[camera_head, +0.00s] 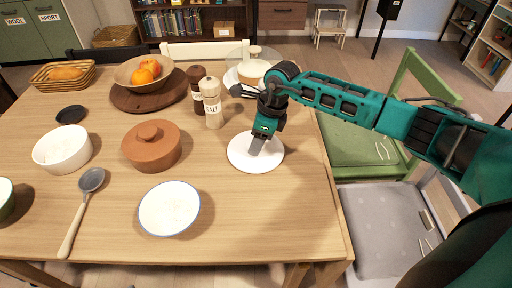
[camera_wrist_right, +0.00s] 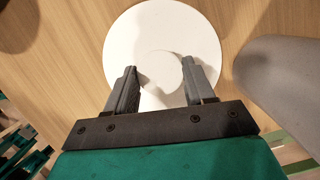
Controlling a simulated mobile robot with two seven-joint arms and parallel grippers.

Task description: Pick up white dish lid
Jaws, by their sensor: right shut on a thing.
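The white dish lid (camera_head: 238,158) is a round white disc near the right side of the table in the head view. In the right wrist view the white dish lid (camera_wrist_right: 200,35) fills the top middle, with a round raised knob at its centre. My right gripper (camera_head: 256,148) reaches down onto the lid from above. In the right wrist view my right gripper (camera_wrist_right: 158,66) has its two fingers on either side of the knob, shut on it. I cannot tell whether the lid touches the table. My left gripper is not in view.
A salt shaker (camera_head: 212,108) and a pepper mill (camera_head: 196,82) stand behind left of the lid. A brown lidded pot (camera_head: 151,155) and a white bowl (camera_head: 169,209) are to the left. A green chair (camera_head: 355,138) stands beyond the table's right edge. The table's front right is clear.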

